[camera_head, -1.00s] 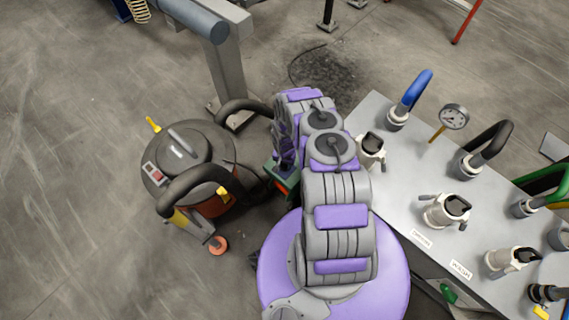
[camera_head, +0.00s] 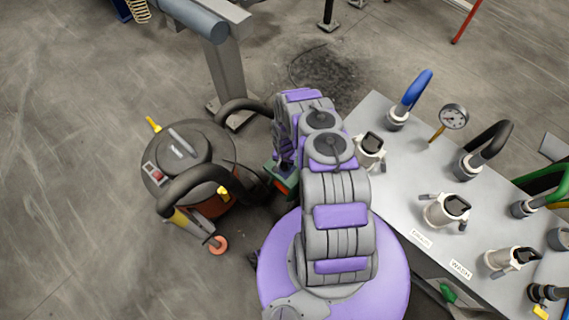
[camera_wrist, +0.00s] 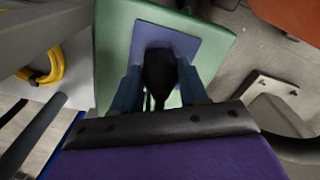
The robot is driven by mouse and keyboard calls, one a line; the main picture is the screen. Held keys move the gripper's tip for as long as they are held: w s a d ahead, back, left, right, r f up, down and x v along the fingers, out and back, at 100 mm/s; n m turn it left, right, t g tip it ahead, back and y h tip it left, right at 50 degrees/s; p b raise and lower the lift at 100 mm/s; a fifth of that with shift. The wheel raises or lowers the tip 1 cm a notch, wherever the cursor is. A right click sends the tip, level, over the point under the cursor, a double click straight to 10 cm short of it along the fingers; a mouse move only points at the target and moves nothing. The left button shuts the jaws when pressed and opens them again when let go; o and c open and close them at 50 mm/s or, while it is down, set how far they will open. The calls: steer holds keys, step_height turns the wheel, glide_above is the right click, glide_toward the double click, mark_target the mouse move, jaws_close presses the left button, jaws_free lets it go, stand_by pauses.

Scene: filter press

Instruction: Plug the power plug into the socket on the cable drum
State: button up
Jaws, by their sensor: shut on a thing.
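In the wrist view my gripper (camera_wrist: 160,78) is shut on the black power plug (camera_wrist: 159,68), with one finger on each side. A dark cord trails back from the plug toward the wrist. The plug overlaps a blue-purple square plate (camera_wrist: 148,32) on a pale green panel (camera_wrist: 112,55). I cannot tell whether the plug touches the plate or is seated in a socket; its front is hidden. In the head view a green and orange-red thing (camera_head: 285,182) shows beside my arm, probably the cable drum. My arm hides most of it.
A round grey and orange machine (camera_head: 190,160) with a thick black hose stands left of my arm. A grey metal table (camera_head: 412,185) with valves, hoses and a gauge (camera_head: 453,116) stands on the right. The floor at far left is clear.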

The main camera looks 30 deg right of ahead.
steer(key=shift+f, duration=0.45)
steer(key=o, duration=1.1)
steer(key=shift+r, duration=0.1)
step_height(320, 180, up, 17)
steer(key=p, duration=0.5)
steer(key=shift+p, duration=0.3)
